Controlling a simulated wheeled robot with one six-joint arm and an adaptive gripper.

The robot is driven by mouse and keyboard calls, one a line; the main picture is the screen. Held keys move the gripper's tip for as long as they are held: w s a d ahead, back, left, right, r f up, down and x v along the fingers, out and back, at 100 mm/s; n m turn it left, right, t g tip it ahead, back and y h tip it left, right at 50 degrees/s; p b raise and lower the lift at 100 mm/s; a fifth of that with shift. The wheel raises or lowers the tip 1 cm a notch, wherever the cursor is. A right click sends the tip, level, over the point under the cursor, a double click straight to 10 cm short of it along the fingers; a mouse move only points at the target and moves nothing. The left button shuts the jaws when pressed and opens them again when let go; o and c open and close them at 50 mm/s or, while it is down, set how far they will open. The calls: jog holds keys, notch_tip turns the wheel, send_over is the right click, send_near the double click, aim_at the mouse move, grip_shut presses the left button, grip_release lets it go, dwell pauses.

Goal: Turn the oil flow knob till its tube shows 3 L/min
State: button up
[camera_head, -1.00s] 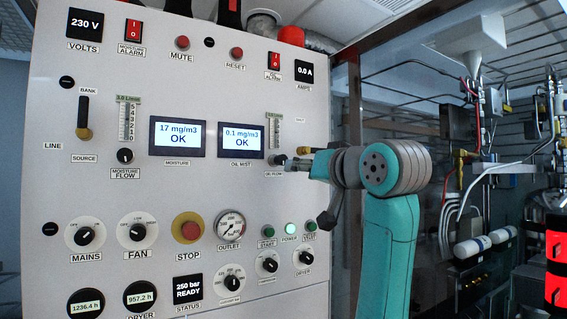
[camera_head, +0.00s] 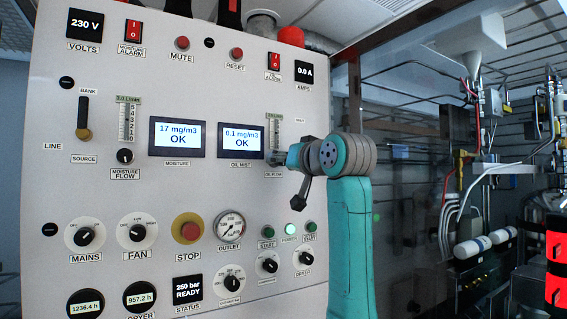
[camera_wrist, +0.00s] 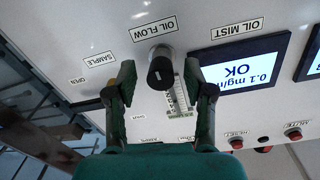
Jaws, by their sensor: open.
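The oil flow knob (camera_wrist: 160,72) is a black round knob below the OIL FLOW label in the wrist view. My gripper (camera_wrist: 164,84) is open, with one finger on each side of the knob and a gap on both sides. Whether the fingertips reach as deep as the knob I cannot tell. In the head view my gripper (camera_head: 284,158) is close to the panel and hides the knob. The oil flow tube (camera_head: 274,128) stands above it with a green header too small to read surely. The tube also shows in the wrist view (camera_wrist: 180,101); its level is unclear.
The oil mist display (camera_head: 241,140) reads 0.1 mg/m3 OK, left of the tube. The moisture flow knob (camera_head: 125,156) sits further left.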

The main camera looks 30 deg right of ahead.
jog(key=shift+w, duration=0.25)
grip_shut()
jog(key=shift+d+n, duration=0.1)
jog(key=shift+n, duration=2.3)
grip_release()
